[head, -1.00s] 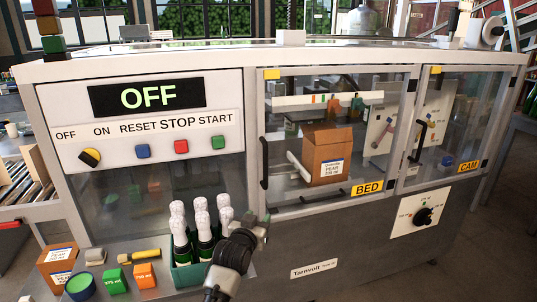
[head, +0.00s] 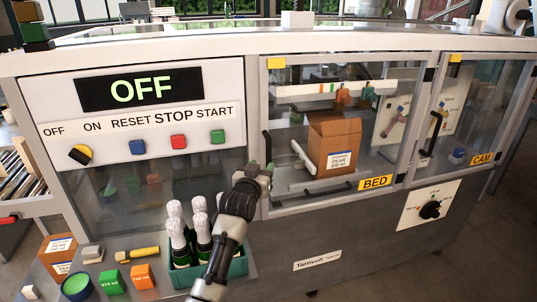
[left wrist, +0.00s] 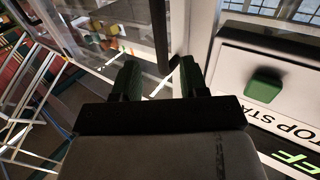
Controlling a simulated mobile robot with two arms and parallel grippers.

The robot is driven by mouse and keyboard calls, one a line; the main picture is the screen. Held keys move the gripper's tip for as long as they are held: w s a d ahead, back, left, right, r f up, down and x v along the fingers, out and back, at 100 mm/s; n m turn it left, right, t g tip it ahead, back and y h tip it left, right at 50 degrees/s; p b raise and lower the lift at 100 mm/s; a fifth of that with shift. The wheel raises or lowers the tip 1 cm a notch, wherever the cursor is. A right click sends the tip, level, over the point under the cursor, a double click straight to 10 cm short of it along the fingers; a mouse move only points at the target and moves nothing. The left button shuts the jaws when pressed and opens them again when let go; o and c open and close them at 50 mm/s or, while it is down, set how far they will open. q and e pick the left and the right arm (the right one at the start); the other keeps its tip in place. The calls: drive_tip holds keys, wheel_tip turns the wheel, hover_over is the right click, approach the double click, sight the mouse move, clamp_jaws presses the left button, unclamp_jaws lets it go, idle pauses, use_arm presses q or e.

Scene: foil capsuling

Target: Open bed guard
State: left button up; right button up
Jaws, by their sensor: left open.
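The bed guard (head: 375,130) is a clear framed door with a yellow BED label, and it is closed on the machine front. Its black vertical handle (head: 267,147) is at the guard's left edge. My left gripper (head: 263,170) is beside the lower end of this handle in the head view. In the left wrist view, my left gripper (left wrist: 158,68) is open, and the dark handle (left wrist: 159,32) lies ahead, in line with the gap between the fingers. I cannot tell whether they touch. My right gripper is not in view.
The CAM guard (head: 480,110) is to the right, with its own black handle. The OFF display (head: 140,87) and a row of buttons are to the left. A green crate (head: 238,266) of white-topped bottles stands below my left arm. A cardboard box (head: 333,143) is behind the bed guard.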

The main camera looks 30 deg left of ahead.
sight(268, 158)
use_arm(q)
drive_tip(key=shift+f+p+x, duration=0.1)
drive_tip(key=shift+p+x, duration=0.15)
drive_tip(key=shift+x, duration=1.65)
drive_tip(key=shift+f+p+x, duration=0.15)
drive_tip(key=shift+p+x, duration=0.05)
drive_tip(key=shift+x, duration=1.7)
drive_tip(key=shift+s, duration=0.1)
clamp_jaws()
